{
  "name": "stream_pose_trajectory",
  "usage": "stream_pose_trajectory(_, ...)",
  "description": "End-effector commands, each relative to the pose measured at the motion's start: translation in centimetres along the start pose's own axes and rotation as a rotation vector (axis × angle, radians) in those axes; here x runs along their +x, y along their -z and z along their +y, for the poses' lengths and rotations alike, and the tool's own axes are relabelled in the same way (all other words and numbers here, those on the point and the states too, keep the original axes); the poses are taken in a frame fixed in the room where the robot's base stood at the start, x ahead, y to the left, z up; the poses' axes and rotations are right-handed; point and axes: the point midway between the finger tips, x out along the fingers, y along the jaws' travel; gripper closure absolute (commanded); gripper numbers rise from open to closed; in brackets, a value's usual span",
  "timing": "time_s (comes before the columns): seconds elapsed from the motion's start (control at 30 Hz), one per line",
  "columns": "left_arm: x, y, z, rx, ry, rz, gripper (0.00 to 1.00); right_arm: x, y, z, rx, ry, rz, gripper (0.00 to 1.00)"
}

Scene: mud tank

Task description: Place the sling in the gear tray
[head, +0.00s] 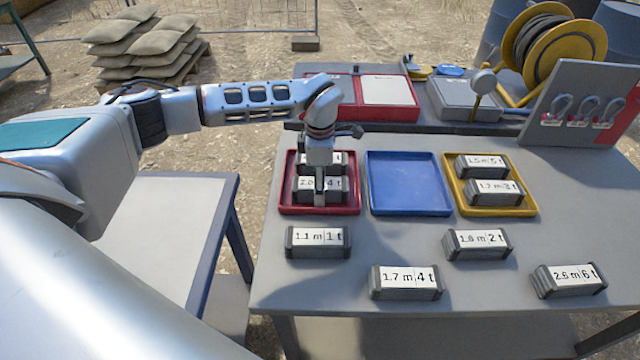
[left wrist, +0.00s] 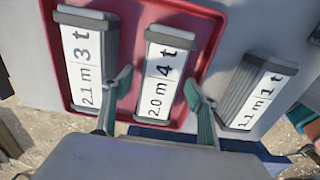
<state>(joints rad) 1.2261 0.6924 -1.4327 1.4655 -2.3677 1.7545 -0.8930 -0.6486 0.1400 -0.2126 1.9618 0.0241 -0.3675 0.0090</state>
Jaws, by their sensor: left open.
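Grey sling packs with white labels lie on the table. In the red tray (head: 286,208) are two, a 2.0 m 4 t sling (head: 336,184) and another behind it, which reads 2.1 m 3 t (left wrist: 84,62) in the left wrist view. My left gripper (head: 320,196) points down over the red tray. In the left wrist view its open fingers (left wrist: 158,88) stand either side of the 2.0 m 4 t sling (left wrist: 166,72); contact cannot be told. The blue tray (head: 408,185) is empty. The yellow tray (head: 497,211) holds two slings. No tray is marked as the gear tray.
Loose slings lie in front of the trays: 1.1 m 1 t (head: 318,242), 1.7 m 4 t (head: 406,282), 1.8 m 2 t (head: 478,243) and 2.6 m 6 t (head: 569,279). A shackle rack (head: 572,85) and cable reel (head: 545,45) stand at the back right.

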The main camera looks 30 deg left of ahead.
Motion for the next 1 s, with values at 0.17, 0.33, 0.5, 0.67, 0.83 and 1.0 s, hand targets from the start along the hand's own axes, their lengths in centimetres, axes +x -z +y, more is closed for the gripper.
stream_pose_trajectory(0.17,-0.9,0.0,0.1,0.000,-0.002,-0.001,0.42,0.0,-0.1,0.0,0.000,0.000,-0.002,0.42)
stream_pose_trajectory(0.33,-3.7,-0.1,0.1,0.000,-0.005,-0.002,0.42,0.0,-0.2,0.0,0.000,0.000,-0.003,0.42)
stream_pose_trajectory(0.5,-7.3,0.0,0.1,0.000,-0.005,-0.002,0.42,0.1,-0.3,-0.1,0.000,0.000,-0.003,0.42)
stream_pose_trajectory(0.67,-10.1,0.0,0.1,0.000,-0.003,-0.001,0.42,0.1,-0.3,-0.1,0.001,0.000,-0.002,0.42)
stream_pose_trajectory(0.83,-11.8,0.0,0.1,0.000,-0.002,0.000,0.42,0.1,-0.3,-0.1,0.001,0.000,-0.001,0.42)
stream_pose_trajectory(1.0,-12.3,0.0,0.0,-0.001,0.001,0.000,0.42,0.1,-0.2,0.0,0.001,0.000,0.000,0.42)
